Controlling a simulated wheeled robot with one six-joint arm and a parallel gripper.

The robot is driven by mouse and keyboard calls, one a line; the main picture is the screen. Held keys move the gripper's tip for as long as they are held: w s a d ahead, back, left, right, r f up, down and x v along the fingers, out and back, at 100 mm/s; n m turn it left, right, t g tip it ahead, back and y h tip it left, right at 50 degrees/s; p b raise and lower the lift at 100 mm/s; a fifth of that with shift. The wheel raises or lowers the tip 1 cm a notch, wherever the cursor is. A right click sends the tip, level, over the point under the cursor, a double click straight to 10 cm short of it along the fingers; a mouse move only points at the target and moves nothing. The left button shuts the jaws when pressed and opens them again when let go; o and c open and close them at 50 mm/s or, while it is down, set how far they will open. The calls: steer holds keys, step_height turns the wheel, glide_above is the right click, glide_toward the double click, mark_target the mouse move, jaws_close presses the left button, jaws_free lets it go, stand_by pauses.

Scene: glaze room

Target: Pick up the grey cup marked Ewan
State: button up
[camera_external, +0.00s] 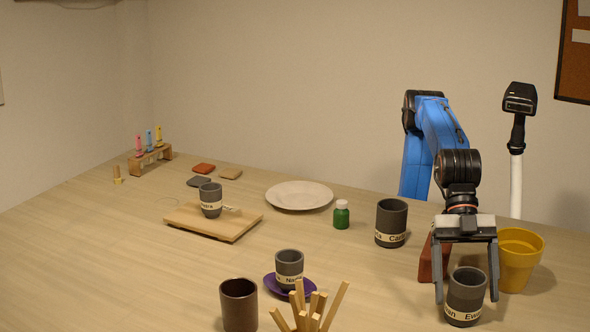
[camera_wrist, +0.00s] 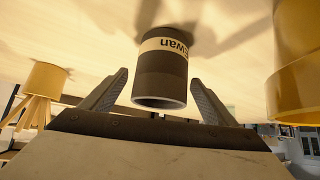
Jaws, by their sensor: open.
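The grey cup marked Ewan (camera_external: 465,293) stands upright on the table at the front right, with a cream name band around its lower part. It also shows in the wrist view (camera_wrist: 162,76), upside down in the picture, with its rim nearest me and "Ewan" on the band. My gripper (camera_external: 466,300) is open and points down at the cup. In both views one finger shows on each side of the cup, with visible gaps between. The wrist view shows both fingertips (camera_wrist: 160,78) apart and nothing gripped.
A yellow pot (camera_external: 520,262) stands close right of the cup, and a red-brown object (camera_external: 432,262) is partly hidden behind my gripper. Other grey cups stand at centre (camera_external: 289,266), right of centre (camera_external: 391,218) and on a wooden board (camera_external: 211,200). Wooden sticks (camera_external: 312,308) rise at the front.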

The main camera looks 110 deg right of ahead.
steer(key=c, duration=1.3)
